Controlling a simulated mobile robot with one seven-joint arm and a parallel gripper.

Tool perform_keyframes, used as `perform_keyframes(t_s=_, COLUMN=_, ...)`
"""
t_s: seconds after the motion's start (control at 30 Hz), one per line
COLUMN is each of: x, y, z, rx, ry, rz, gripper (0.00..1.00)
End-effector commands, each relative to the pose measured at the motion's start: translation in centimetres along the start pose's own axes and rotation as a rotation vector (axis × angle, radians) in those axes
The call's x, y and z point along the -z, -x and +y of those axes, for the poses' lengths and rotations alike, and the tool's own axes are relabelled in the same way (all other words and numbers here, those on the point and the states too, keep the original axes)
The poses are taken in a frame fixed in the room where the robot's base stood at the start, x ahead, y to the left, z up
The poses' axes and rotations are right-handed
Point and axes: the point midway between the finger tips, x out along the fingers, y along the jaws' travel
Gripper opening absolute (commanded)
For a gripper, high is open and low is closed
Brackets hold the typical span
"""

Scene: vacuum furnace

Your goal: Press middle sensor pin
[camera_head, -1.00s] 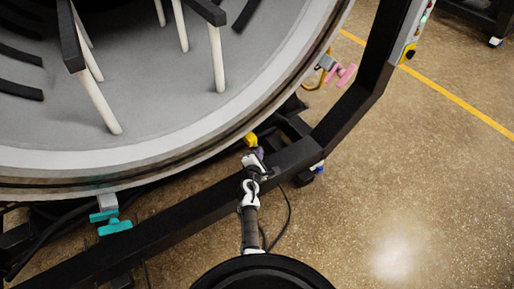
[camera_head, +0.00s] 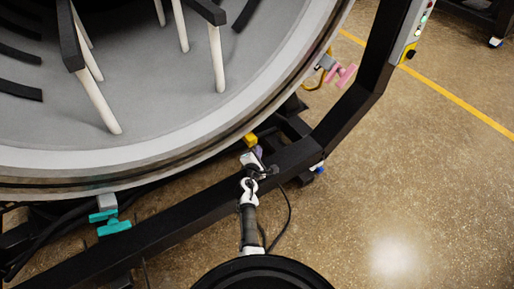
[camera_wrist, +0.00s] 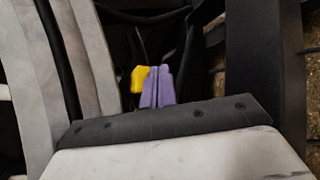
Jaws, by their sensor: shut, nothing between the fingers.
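My gripper (camera_head: 259,151) is beside the lower rim of the furnace, close to the black frame beam. Its two purple fingers (camera_wrist: 158,87) lie together in the wrist view, shut with nothing between them. A yellow part (camera_wrist: 139,78) shows just left of the fingers in the wrist view. It also shows in the head view (camera_head: 250,140) under the rim. Whether it touches the fingers cannot be told. I cannot make out any sensor pin in either view; the dark area past the fingertips is too small and dim.
The round grey furnace rim (camera_head: 170,160) curves above my arm. The black frame beam (camera_head: 200,203) runs diagonally beneath my gripper. A teal clamp (camera_head: 112,222) is at left and a pink one (camera_head: 345,75) at upper right. Open floor (camera_head: 420,190) lies to the right.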

Motion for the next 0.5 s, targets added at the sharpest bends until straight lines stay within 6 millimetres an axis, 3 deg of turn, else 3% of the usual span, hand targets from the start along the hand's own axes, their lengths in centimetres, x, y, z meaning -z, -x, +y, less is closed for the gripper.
perform_keyframes(t_s=0.5, x=0.38, y=-0.47, z=0.46, rx=-0.003, ry=0.000, rz=0.001, gripper=0.00)
